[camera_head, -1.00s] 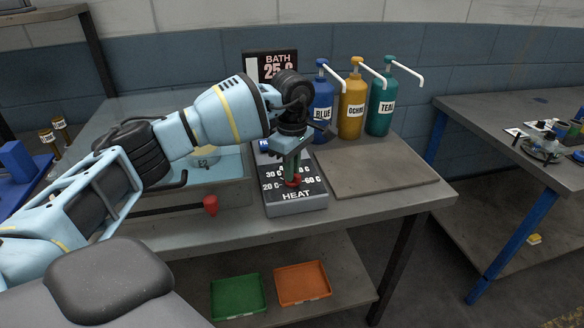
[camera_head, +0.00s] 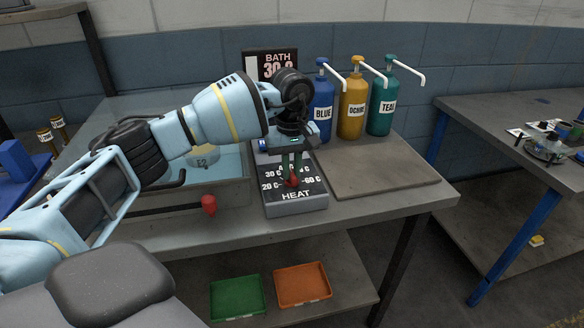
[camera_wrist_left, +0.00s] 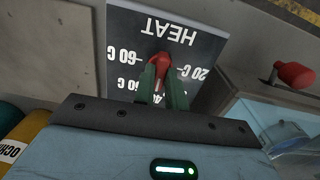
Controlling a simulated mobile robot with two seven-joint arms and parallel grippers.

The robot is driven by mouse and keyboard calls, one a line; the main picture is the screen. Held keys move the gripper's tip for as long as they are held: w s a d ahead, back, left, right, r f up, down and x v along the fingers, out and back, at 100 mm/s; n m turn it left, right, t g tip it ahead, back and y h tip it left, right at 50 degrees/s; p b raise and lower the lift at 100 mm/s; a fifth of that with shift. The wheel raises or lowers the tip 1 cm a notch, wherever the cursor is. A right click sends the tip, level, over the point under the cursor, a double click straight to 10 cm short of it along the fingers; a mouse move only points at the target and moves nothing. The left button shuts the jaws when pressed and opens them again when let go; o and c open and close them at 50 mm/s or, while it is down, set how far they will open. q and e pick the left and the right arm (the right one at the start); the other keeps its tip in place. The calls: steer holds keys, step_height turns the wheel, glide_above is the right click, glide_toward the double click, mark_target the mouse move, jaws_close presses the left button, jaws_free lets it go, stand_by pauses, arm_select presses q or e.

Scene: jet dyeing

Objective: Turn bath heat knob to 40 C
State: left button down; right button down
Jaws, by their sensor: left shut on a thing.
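The heat control box (camera_head: 297,207) stands on the bench, with a dark dial face marked 20 C, 30 C, 60 C and HEAT. Its red knob (camera_head: 291,182) sits in the middle of the dial. My left gripper (camera_head: 291,172) points down at the dial with its green fingers shut on the knob. In the left wrist view the red knob (camera_wrist_left: 160,60) shows between the fingertips, and my gripper hides part of the scale. The bath display (camera_head: 272,65) behind my wrist reads about 30, partly hidden. My right gripper is not in view.
Blue (camera_head: 322,108), ochre (camera_head: 353,105) and teal (camera_head: 381,105) pump bottles stand behind a bare grey board (camera_head: 375,168). A water bath (camera_head: 225,190) lies left of the box, with a red-handled lever (camera_head: 208,205) at its front. Green and orange trays sit on the lower shelf.

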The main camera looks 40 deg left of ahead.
mark_target(292, 173)
arm_select(q)
steer(key=shift+f, duration=0.1)
stand_by(0.4)
steer(key=c, duration=1.6)
jaws_free()
steer(key=shift+o, duration=0.8)
steer(key=shift+r, duration=4)
steer(key=shift+d+f, duration=0.1)
